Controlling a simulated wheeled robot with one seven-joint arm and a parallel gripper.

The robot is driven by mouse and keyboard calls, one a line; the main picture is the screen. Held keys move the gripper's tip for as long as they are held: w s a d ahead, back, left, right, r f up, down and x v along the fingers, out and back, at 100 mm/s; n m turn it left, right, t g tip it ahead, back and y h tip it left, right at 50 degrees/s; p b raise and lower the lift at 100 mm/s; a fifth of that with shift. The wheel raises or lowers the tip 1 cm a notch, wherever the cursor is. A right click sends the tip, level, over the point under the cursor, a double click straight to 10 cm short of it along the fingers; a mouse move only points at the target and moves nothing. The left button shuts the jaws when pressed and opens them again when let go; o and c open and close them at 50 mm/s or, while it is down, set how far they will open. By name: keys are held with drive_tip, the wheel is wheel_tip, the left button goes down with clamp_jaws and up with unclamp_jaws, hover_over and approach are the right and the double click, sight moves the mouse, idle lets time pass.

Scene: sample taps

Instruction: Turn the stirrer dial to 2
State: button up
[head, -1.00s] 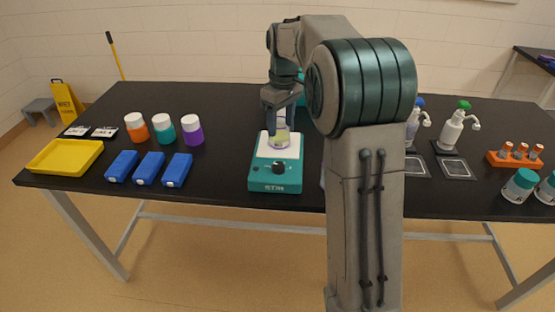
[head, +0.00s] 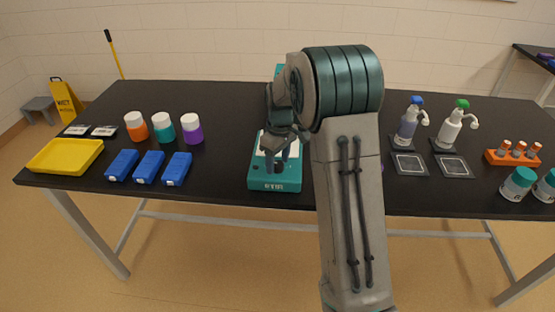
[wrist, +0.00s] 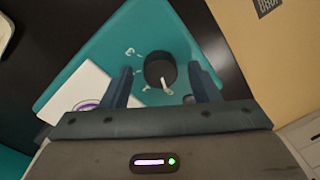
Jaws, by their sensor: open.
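The stirrer is a teal box with a white top plate and STIR lettering on its front; it stands on the black table, in the head view (head: 275,184) and in the wrist view (wrist: 125,45). Its round black dial (wrist: 159,68) has a white pointer, with small white marks around it, too small to read. In the head view my gripper hides the dial. My gripper, in the wrist view (wrist: 160,72) and over the stirrer's front in the head view (head: 283,162), is open, with one finger on each side of the dial. I cannot tell whether they touch it.
A purple-ringed vessel (wrist: 86,105) sits partly in view on the white plate. Blue boxes (head: 149,167), a yellow tray (head: 66,167) and lidded jars (head: 164,128) stand to the left. Pump bottles (head: 408,122) and an orange rack (head: 514,157) stand to the right.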

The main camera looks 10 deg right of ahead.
drive_tip(key=shift+f, duration=0.1)
drive_tip(key=c, duration=1)
drive_tip(key=shift+o, duration=0.2)
drive_tip(key=shift+m, duration=0.3)
drive_tip(key=m+b, duration=0.1)
drive_tip(key=m, duration=0.2)
drive_tip(key=shift+m, duration=0.4)
drive_tip(key=m, duration=0.9)
drive_tip(key=shift+t, duration=0.4)
drive_tip(key=m, duration=0.4)
drive_tip(key=shift+s, duration=0.1)
drive_tip(key=shift+m, duration=0.3)
